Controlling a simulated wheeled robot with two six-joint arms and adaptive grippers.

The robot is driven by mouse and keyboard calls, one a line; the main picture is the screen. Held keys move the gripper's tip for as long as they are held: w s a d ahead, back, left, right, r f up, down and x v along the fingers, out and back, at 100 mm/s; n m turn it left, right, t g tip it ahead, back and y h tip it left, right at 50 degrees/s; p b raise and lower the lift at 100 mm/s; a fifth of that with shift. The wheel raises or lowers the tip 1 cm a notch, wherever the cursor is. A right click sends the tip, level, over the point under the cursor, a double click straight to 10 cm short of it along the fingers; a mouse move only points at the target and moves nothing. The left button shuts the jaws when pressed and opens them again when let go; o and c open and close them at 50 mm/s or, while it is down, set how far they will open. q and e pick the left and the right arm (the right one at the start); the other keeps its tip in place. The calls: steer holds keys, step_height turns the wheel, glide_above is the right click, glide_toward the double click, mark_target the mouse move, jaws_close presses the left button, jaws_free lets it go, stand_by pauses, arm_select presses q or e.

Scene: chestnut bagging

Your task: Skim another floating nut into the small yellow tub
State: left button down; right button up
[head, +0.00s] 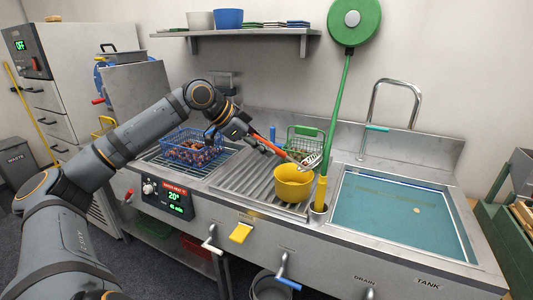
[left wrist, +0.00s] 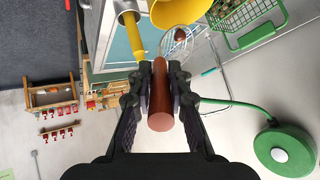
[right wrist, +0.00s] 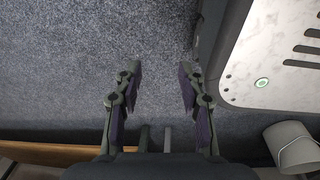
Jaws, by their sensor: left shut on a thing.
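My left gripper (head: 249,131) is shut on the red-brown handle (left wrist: 161,95) of a skimmer, which also shows as a red rod in the head view (head: 267,142). The skimmer's wire head (head: 311,160) is above the back right rim of the small yellow tub (head: 293,187). In the left wrist view a brown nut (left wrist: 180,33) shows in the wire loops, beside the yellow tub (left wrist: 167,14). The water tank (head: 395,225) has one small pale spot (head: 417,210); I cannot tell if it is a nut. My right gripper (right wrist: 160,80) is open and empty over the floor.
A blue basket of nuts (head: 193,152) stands left on the counter. A green basket (head: 305,140) is behind the tub. The tap (head: 395,85) arches over the tank's back edge.

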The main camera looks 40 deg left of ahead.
steer(key=shift+f+b, duration=2.3)
steer(key=shift+f, duration=0.35)
steer(key=shift+w+f+b, duration=0.5)
steer(key=shift+w+b, duration=2.4)
steer(key=shift+w, duration=1.5)
arm_select(q)
steer(key=s+a+f+n+t+h+b, duration=0.1)
steer(key=a+f+n+t+h+b, duration=0.1)
steer(key=a+f+h+b, duration=0.2)
steer(key=shift+s+a+f+h+b, duration=0.2)
steer(key=shift+a+h+b, duration=0.2)
steer(key=shift+a+b, duration=0.35)
arm_select(e)
steer(key=w+a+r, duration=0.3)
steer(key=w+r, duration=0.5)
steer(key=r, duration=0.2)
steer(key=shift+w+a, duration=0.2)
steer(key=shift+w, duration=0.1)
arm_select(q)
steer(key=shift+r, duration=0.1)
arm_select(e)
steer(key=shift+r, duration=0.1)
